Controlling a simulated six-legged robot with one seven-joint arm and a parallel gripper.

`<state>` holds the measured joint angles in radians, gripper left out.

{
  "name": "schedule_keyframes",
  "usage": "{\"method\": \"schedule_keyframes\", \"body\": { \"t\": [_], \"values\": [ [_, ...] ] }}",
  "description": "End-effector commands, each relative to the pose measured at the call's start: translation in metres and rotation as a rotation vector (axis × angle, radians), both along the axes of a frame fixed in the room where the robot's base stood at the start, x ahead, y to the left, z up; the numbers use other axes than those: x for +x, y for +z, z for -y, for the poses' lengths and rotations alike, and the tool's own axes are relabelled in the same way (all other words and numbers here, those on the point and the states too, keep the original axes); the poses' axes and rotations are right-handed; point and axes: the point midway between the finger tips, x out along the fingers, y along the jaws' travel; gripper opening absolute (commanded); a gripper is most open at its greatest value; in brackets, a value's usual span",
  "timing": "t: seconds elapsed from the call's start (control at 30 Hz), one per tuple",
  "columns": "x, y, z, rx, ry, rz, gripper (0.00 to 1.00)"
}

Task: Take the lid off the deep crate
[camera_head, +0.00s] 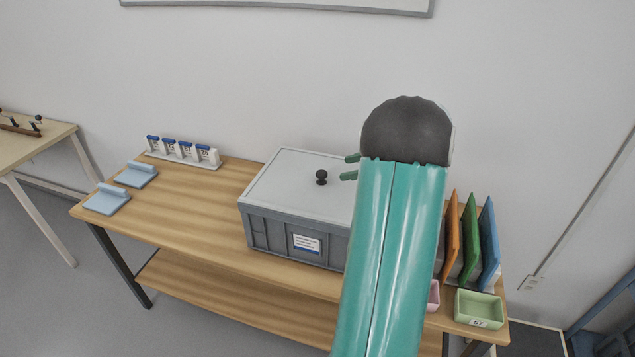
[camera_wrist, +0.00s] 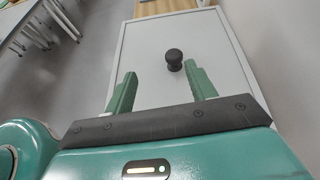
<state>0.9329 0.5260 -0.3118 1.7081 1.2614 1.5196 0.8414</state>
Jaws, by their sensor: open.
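The deep crate (camera_head: 268,233) is a grey box with a white label on the wooden table. Its pale grey lid (camera_head: 285,178) lies on top, with a black knob (camera_head: 321,177) standing up from it. My gripper (camera_head: 350,167) is at the right of the knob in the head view, partly hidden by my teal arm. In the wrist view my gripper (camera_wrist: 158,82) has its two green fingers apart and empty. The knob (camera_wrist: 174,60) is just beyond the fingertips, nearer the right finger, and the lid (camera_wrist: 145,62) spreads beneath.
A rack of blue-capped vials (camera_head: 183,152) and two light blue pieces (camera_head: 107,199) are left of the crate. Upright orange, green and blue boards (camera_head: 470,237) and a green tray (camera_head: 479,307) are at the right. A wall is behind.

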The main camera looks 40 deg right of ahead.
Motion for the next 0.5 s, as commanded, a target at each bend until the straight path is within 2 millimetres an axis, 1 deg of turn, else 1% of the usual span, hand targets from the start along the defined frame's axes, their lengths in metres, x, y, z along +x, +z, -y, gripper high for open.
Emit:
{"method": "schedule_keyframes", "body": {
  "t": [0.03,0.07,0.1,0.17,0.27,0.5],
  "values": [
    [-0.005,-0.006,0.013,0.027,-0.033,0.003,0.56],
    [-0.007,-0.007,0.018,0.040,-0.046,0.005,0.56],
    [-0.008,-0.009,0.023,0.051,-0.058,0.010,0.56],
    [-0.006,-0.011,0.025,0.060,-0.067,0.012,0.56],
    [0.006,-0.016,0.019,0.063,-0.066,0.012,0.56],
    [0.047,-0.034,-0.002,0.061,-0.062,0.011,0.56]
  ]
}}
